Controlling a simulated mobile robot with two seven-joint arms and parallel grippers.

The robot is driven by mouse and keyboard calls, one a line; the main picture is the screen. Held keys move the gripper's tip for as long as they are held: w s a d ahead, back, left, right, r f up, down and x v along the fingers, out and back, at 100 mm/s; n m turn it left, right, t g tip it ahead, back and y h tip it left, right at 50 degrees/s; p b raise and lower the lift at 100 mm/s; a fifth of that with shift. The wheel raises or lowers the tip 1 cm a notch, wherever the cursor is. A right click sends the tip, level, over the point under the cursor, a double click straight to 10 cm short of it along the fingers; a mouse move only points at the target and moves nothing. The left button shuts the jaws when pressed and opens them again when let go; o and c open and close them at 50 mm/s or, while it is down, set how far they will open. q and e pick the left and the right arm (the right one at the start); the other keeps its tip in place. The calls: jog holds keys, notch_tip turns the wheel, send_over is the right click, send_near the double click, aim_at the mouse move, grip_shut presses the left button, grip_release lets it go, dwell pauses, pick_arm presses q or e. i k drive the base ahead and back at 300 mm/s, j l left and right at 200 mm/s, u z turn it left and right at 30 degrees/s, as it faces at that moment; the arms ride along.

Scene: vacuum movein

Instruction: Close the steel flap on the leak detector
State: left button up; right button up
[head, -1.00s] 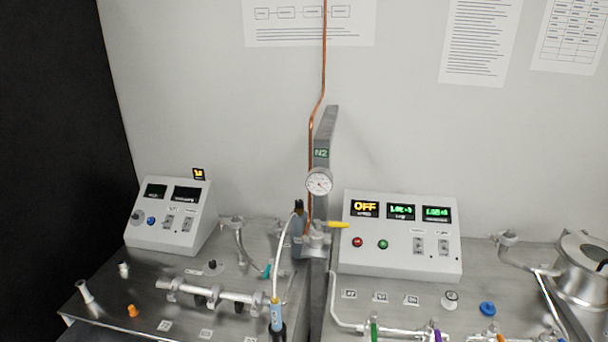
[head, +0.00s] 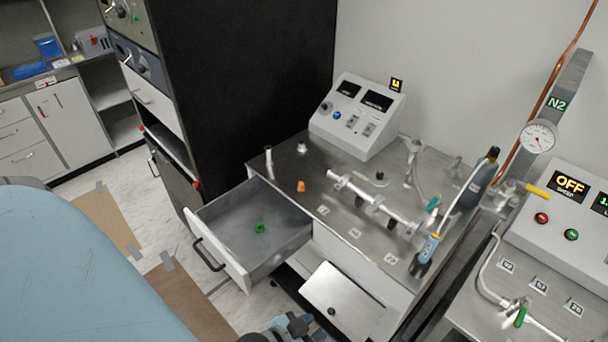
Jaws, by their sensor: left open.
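The steel flap (head: 342,297) is a bright metal plate with a small dark knob. It sticks out from the white front of the cabinet below the steel bench top, in the lower middle of the head view, and looks open. My left gripper (head: 293,326) shows at the bottom edge, left of the flap's near corner, partly cut off by the frame. It is open, with nothing seen between its fingers, and appears apart from the flap. My right gripper is not in view.
An open drawer (head: 225,273) with a green item (head: 260,228) inside juts out left of the flap. On the bench top (head: 290,215) stand a console (head: 357,117), a pipe manifold (head: 375,203) and a blue hand-held probe (head: 425,250). A dark cabinet (head: 240,80) stands behind at left.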

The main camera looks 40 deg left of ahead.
aim_at(351, 309)
jog(key=u, duration=0.75)
